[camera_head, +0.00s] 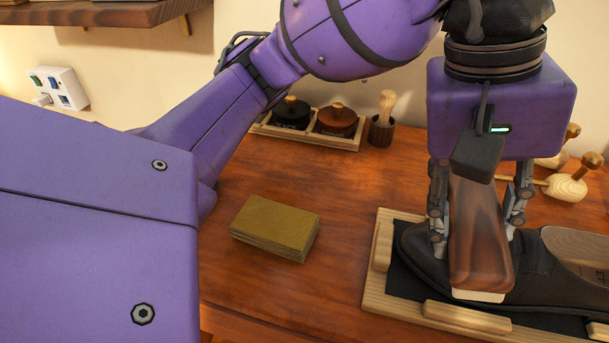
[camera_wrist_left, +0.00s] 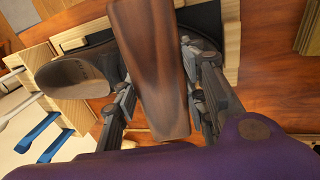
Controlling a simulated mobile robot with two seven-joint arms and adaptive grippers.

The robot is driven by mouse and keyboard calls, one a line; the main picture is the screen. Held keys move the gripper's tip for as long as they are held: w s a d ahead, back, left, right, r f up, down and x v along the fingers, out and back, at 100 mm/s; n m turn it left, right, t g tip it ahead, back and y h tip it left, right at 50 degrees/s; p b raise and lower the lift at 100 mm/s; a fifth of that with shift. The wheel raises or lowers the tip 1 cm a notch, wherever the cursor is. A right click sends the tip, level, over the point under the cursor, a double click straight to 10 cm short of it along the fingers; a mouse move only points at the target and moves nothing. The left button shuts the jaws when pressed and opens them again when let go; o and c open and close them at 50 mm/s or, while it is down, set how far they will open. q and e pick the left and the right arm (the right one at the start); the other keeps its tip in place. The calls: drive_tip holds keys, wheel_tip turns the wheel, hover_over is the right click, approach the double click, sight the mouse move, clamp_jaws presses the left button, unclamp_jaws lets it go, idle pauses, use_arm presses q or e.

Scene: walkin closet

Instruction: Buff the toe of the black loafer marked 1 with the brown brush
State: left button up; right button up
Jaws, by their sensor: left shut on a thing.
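My left gripper (camera_head: 479,218) comes down from above and is shut on the brown brush (camera_head: 479,235). The brush has a dark wooden back and a strip of pale bristles (camera_head: 478,295) at its lower end. It stands over the front part of the black loafer (camera_head: 545,275) and hides some of it; I cannot tell whether the bristles touch the leather. The loafer lies on a dark mat in a wooden tray (camera_head: 375,285). In the left wrist view the brush (camera_wrist_left: 150,70) is between the fingers (camera_wrist_left: 160,100), with the loafer (camera_wrist_left: 75,80) behind it. My right gripper is not seen.
A stack of yellow-brown cloths (camera_head: 275,225) lies left of the tray. At the back, a wooden holder (camera_head: 310,136) carries two polish jars, beside a dark cup (camera_head: 382,132) with a brush. Wooden shoe trees (camera_head: 566,187) lie back right. The tabletop between cloths and tray is clear.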

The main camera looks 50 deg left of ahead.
use_arm(q)
drive_tip(key=shift+s+d+f, duration=0.1)
drive_tip(key=shift+s+d, duration=0.45)
drive_tip(key=shift+s, duration=0.3)
drive_tip(key=shift+w+a+f+b, duration=0.1)
drive_tip(key=shift+w+a+b, duration=0.25)
drive_tip(key=shift+w+a, duration=0.35)
drive_tip(key=shift+w+a+b, duration=0.35)
drive_tip(key=shift+w, duration=0.65)
drive_tip(key=shift+s+d+p, duration=0.3)
drive_tip(key=shift+s+p, duration=0.05)
drive_tip(key=shift+s, duration=0.2)
drive_tip(key=shift+s+d+r+p, duration=0.2)
drive_tip(key=shift+s+d+p, duration=0.15)
drive_tip(key=shift+s, duration=0.2)
drive_tip(key=shift+s+d+r+p, duration=0.2)
drive_tip(key=shift+s+d, duration=0.2)
drive_tip(key=shift+s, duration=0.15)
drive_tip(key=shift+w+a+f+b, duration=0.3)
drive_tip(key=shift+w+a+b, duration=0.2)
drive_tip(key=shift+w, duration=0.2)
drive_tip(key=shift+w+a+f+b, duration=0.15)
drive_tip(key=shift+w+a+b, duration=0.45)
drive_tip(key=shift+w, duration=0.35)
